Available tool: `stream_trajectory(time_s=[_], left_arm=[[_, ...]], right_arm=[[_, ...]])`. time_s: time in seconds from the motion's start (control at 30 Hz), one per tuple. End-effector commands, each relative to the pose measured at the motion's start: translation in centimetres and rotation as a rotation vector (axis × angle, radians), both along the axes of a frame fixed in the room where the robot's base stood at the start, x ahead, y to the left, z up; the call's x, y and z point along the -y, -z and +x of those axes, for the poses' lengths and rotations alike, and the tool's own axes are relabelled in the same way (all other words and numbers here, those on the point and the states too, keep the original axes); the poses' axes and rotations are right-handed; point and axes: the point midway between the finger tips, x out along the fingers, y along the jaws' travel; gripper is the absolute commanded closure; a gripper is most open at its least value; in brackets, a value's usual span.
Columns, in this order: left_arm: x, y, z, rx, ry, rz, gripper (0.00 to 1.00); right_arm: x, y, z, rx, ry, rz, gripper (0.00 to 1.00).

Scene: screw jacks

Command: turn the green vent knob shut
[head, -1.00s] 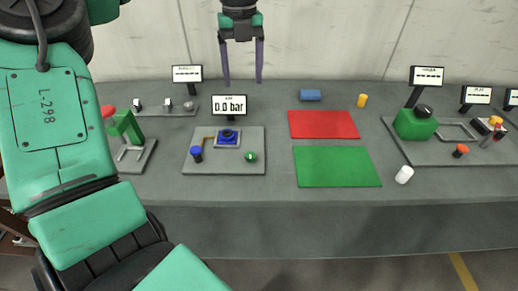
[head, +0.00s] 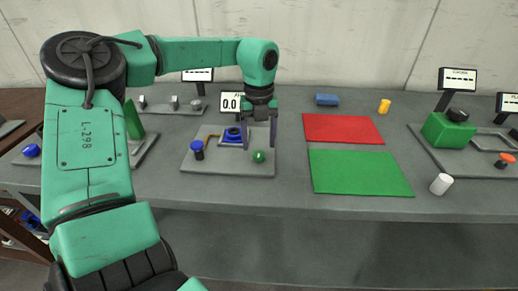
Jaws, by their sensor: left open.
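The green vent knob (head: 259,156) is a small round knob at the front right of a grey plate (head: 228,171) on the bench. My left gripper (head: 259,144) comes down from above at that plate, pointing downward. It is open, with its two thin grey fingers apart. In this view its fingertips are just above and behind the green knob; I cannot tell whether they touch it. My right gripper is not in view.
On the same plate are a blue knob (head: 197,147) and a blue block fitting (head: 232,134). A red mat (head: 342,128) and a green mat (head: 358,172) lie to the right, with a white cylinder (head: 441,184) beyond. A green device (head: 448,130) stands further right.

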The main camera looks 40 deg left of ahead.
Motion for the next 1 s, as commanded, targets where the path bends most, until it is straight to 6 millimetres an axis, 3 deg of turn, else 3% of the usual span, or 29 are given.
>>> stream_trajectory(time_s=[0.1, 0.2, 0.47, 0.6, 0.67, 1.0], left_arm=[[0.0, 2.1, 0.0, -0.003, -0.001, -0.002, 0.26], [0.0, 3.1, 0.0, -0.001, -0.001, 0.001, 0.26], [0.0, 3.4, 0.0, 0.001, -0.001, 0.001, 0.26], [0.0, 3.3, 0.0, 0.001, -0.001, 0.001, 0.8], [0.0, 3.3, 0.0, 0.001, -0.001, 0.001, 1.0], [0.0, 3.4, 0.0, 0.001, 0.031, 0.001, 1.0]], right_arm=[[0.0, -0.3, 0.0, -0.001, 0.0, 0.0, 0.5], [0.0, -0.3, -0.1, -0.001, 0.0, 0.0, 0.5], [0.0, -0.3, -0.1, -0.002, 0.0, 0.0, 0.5], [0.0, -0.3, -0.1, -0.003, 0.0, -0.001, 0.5], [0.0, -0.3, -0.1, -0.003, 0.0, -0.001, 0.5], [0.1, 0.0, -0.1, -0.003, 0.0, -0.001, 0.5]])
